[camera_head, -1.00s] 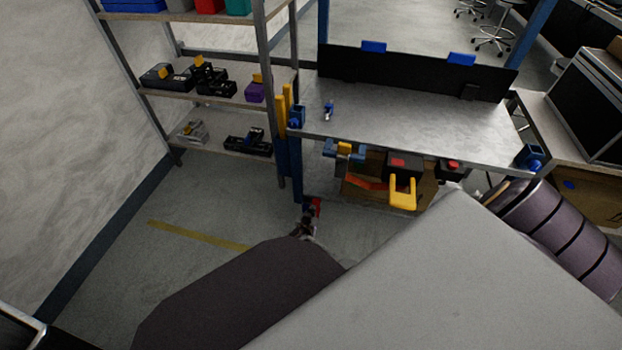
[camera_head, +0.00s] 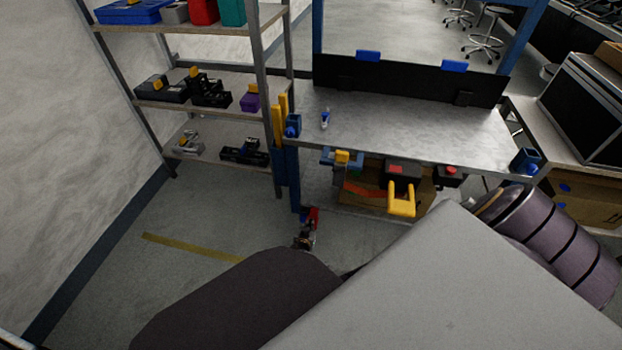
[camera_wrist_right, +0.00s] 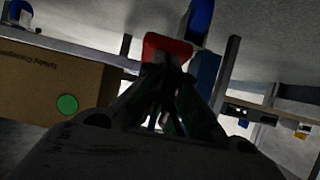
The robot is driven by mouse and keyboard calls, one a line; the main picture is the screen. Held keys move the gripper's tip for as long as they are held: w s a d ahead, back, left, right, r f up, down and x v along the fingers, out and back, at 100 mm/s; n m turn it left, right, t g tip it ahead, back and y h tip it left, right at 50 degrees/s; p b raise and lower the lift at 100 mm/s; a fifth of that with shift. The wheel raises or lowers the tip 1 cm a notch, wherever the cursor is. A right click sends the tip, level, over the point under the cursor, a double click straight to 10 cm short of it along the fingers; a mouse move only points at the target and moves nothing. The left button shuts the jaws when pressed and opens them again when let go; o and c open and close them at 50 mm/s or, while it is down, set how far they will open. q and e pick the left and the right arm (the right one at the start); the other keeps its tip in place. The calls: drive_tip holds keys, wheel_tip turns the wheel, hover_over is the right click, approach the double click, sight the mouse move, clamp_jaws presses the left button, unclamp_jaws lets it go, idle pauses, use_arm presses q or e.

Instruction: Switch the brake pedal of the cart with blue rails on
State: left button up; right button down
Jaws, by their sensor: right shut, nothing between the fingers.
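The cart with blue rails (camera_head: 294,188) stands in the middle of the head view, with a grey worktop (camera_head: 400,125). A red brake pedal (camera_head: 313,216) shows low at its near left leg, close to the floor. It also shows in the right wrist view (camera_wrist_right: 167,47), straight beyond the fingertips. My right gripper (camera_head: 304,240) is small and partly hidden behind my arm in the head view. In the right wrist view its fingers (camera_wrist_right: 168,78) are together and empty, with the tips at or very near the pedal. I cannot tell whether they touch. My left gripper is not in view.
A shelf rack (camera_head: 200,105) with boxes and tools stands left of the cart. A cardboard box (camera_wrist_right: 50,88) is close by in the wrist view. A yellow handle (camera_head: 401,203) sticks out below the worktop. Floor with a yellow stripe (camera_head: 190,248) is open at left.

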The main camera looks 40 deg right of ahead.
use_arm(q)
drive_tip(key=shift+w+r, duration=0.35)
use_arm(e)
drive_tip(key=shift+s+a+f, duration=0.1)
drive_tip(key=shift+s+f, duration=0.1)
